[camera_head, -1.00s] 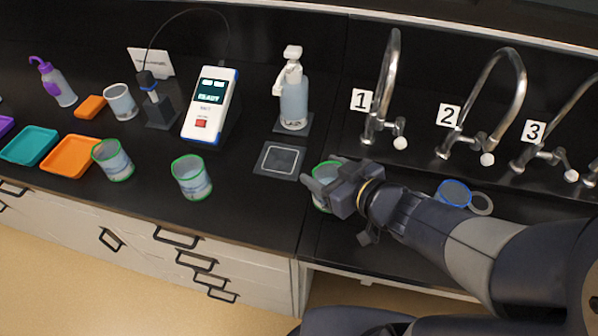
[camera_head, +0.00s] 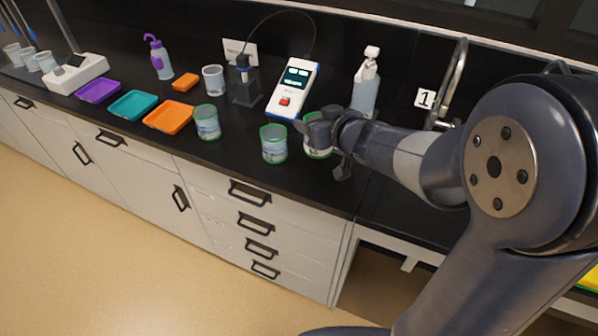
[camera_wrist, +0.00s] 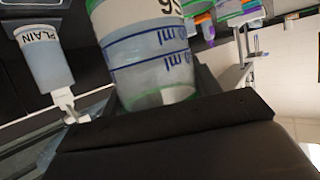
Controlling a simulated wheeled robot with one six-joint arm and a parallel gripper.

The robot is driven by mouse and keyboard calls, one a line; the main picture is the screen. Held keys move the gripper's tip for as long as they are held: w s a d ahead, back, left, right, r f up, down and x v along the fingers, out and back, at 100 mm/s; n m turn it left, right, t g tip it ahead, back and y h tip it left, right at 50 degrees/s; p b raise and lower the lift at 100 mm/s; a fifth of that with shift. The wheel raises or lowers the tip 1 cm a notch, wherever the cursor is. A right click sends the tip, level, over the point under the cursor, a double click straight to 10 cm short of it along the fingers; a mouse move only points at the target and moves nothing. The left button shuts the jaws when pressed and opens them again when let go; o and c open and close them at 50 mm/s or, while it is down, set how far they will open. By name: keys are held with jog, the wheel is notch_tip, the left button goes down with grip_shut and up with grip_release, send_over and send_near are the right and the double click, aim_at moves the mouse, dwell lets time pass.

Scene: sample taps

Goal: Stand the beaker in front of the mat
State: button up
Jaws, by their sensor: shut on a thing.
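My gripper (camera_head: 320,132) is shut on a clear green-rimmed beaker (camera_head: 313,152), held near the counter's front edge. In the wrist view, the beaker (camera_wrist: 150,60) fills the upper middle and shows blue scale lines, a white label and liquid inside. I cannot tell whether its base touches the counter. The black mat with a pale square outline is hidden now behind my gripper and arm. Another green-rimmed beaker (camera_head: 273,145) stands just left of the held one.
A third green-rimmed beaker (camera_head: 207,123) stands by the orange tray (camera_head: 170,117). A white meter (camera_head: 292,90) stands behind the beakers. A pump bottle (camera_head: 365,90), marked PLAIN in the wrist view (camera_wrist: 48,55), is behind my gripper. Tap 1 (camera_head: 450,85) is to the right.

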aim_at(327, 154)
notch_tip(327, 154, down, 9)
jog(key=b, duration=0.3)
jog(key=shift+r+b, duration=0.1)
jog(key=shift+b, duration=0.2)
jog(key=o, duration=1.3)
jog(key=shift+f, duration=0.2)
jog(key=shift+r, duration=0.3)
jog(key=p+v, duration=0.2)
jog(key=v, duration=0.9)
jog(key=shift+d+p, duration=0.15)
jog(key=shift+p, duration=0.2)
jog(key=shift+s+d, duration=0.2)
jog(key=shift+s, duration=0.15)
